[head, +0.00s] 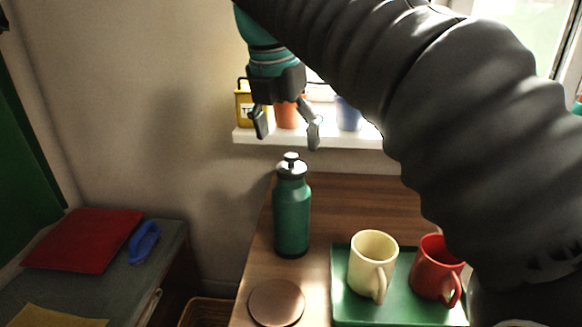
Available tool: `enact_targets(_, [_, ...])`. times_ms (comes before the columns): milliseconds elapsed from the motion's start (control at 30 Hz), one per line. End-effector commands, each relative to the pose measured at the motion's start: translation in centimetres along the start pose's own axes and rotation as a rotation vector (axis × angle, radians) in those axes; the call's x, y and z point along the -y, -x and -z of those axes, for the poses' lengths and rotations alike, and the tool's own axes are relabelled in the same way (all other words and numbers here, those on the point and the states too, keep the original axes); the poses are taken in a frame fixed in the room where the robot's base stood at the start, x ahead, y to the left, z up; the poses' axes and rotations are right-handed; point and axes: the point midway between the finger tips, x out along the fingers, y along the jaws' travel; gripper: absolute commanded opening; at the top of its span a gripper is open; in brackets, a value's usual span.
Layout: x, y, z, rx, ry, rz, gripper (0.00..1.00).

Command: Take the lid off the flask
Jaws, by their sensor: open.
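The green flask (292,215) stands upright on the wooden table, near its left edge. Its lid (291,165) is on top, a dark collar with a pale knob. My gripper (287,140) is open and empty, pointing down above the lid. The fingertips look apart from the lid, with a gap in the picture; the exact depth between them is hard to tell. My arm hides the right part of the table and sill.
A brown round coaster (277,302) lies in front of the flask. A green tray (343,312) holds a cream mug (372,262) and a red mug (436,268). The window sill (262,137) behind bears a yellow tin (246,107) and pots. A bench with a red folder (84,240) stands left.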

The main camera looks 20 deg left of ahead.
Motion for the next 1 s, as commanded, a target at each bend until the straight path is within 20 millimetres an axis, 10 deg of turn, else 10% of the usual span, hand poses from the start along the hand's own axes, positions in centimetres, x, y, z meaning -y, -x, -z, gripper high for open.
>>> enact_targets(833, [-0.3, -5.7, -0.1, 0.0, 0.0, -0.002, 0.85])
enact_targets(1000, [-0.3, -5.7, -0.1, 0.0, 0.0, -0.002, 0.45])
